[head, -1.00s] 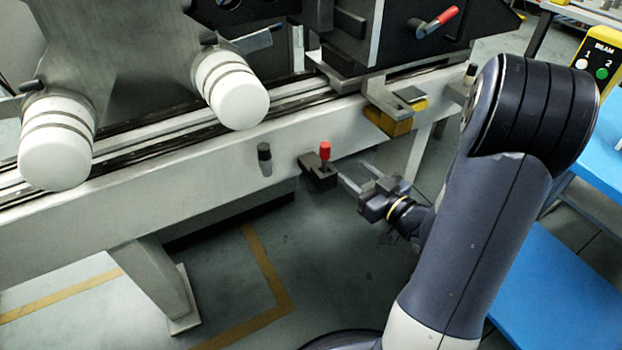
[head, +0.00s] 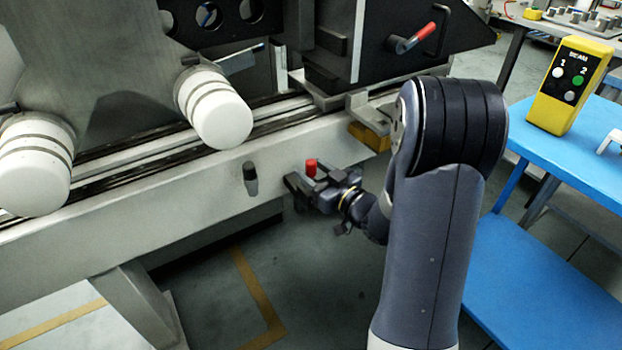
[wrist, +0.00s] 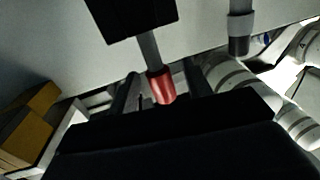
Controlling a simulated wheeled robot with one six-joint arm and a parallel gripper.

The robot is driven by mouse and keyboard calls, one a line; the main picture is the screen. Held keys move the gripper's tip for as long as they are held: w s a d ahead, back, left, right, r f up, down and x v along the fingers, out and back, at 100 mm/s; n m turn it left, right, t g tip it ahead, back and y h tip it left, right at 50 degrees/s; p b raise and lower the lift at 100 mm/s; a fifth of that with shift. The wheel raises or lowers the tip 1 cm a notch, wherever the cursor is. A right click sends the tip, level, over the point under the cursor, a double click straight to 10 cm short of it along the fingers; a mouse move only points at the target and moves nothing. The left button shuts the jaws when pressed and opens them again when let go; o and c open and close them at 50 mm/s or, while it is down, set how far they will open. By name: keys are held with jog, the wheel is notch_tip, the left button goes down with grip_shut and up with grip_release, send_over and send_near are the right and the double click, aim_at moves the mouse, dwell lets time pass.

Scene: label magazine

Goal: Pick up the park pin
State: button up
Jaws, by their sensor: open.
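The park pin, with a red cap (head: 311,168), stands in a dark bracket on the front face of the machine's pale beam. My gripper (head: 305,185) is open at the pin, its fingers reaching in from the right. In the wrist view the red cap (wrist: 161,87) and its grey shank (wrist: 149,48) show between my two dark fingers (wrist: 158,92), with a gap on each side. The pin's lower end is hidden in the dark bracket block (wrist: 130,18).
A dark-topped grey pin (head: 250,178) sits on the beam to the left. A yellow block (head: 370,138) juts out at the right. White rollers (head: 213,108) hang above left. A blue table (head: 570,155) with a yellow pendant (head: 568,88) stands right.

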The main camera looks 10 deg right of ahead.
jog(key=shift+w+a, duration=0.2)
jog(key=shift+w, duration=0.2)
